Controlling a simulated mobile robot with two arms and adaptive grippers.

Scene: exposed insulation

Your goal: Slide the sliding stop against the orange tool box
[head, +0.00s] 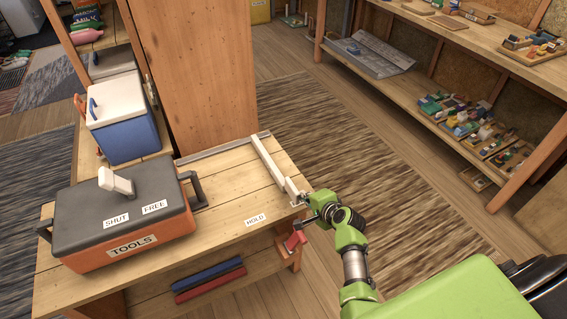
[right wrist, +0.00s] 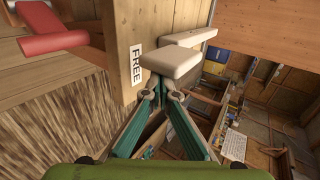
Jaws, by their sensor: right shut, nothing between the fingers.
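The orange tool box (head: 128,238), with a dark grey lid and a white lever on top, sits on the left part of the wooden bench in the head view. The sliding stop (head: 268,163) is a long white bar lying across the right part of the bench, apart from the box. My right gripper (head: 303,206) is shut and empty at the stop's near right end. In the right wrist view the teal fingertips (right wrist: 160,92) are together close to a white block (right wrist: 172,60) of the stop; contact is unclear. My left gripper is out of view.
Clear bench top (head: 222,203) with a HOLD label lies between box and stop. A grey rail (head: 222,148) runs along the back edge. A red handle (head: 295,241) sticks out at the front right. A blue cooler (head: 123,130) stands behind the box.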

